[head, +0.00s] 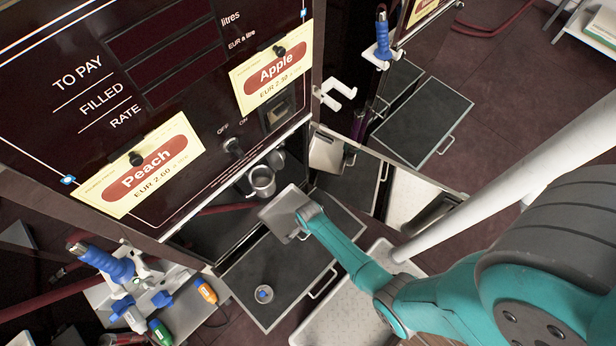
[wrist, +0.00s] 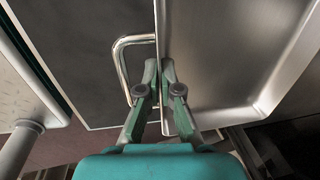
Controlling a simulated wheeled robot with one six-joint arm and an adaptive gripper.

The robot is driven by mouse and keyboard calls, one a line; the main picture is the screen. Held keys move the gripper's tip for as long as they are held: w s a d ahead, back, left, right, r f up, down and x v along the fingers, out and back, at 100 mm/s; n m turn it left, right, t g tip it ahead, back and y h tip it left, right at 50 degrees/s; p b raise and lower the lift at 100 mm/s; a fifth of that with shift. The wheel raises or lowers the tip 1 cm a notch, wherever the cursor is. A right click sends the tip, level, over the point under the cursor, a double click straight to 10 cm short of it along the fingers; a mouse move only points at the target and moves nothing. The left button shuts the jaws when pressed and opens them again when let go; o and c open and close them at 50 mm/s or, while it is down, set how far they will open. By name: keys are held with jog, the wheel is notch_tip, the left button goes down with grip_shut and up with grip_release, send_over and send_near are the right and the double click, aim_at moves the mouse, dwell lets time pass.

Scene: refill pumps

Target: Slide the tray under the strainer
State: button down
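The tray (head: 279,212) is a shallow grey metal pan, held tilted in front of the pump's lower bay in the head view. It fills the right of the wrist view (wrist: 225,60). My gripper (head: 303,213) is at its right edge in the head view. In the wrist view my gripper's fingers (wrist: 160,68) are closed together with the tray's rim between them. The strainer looks to be the round metal cup (head: 262,179) in the bay, just behind and above the tray. The tray is not under it. The tray's far underside is hidden.
A dark pull-out shelf (head: 245,277) with a metal handle (wrist: 120,62) lies below the tray. A side stand with blue nozzles (head: 105,262) is at left. An open metal-lined door (head: 408,195) is at right.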

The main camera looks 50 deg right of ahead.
aim_at(283, 209)
jog(key=shift+w+f, duration=0.1)
jog(key=shift+w, duration=5.65)
jog(key=shift+w+f, duration=0.1)
jog(key=shift+f, duration=0.25)
jog(key=c, duration=1.2)
grip_release()
jog(key=shift+c, duration=0.2)
notch_tip(283, 209, up, 12)
jog(key=s, duration=0.1)
jog(key=shift+s, duration=0.35)
jog(key=shift+f, duration=0.1)
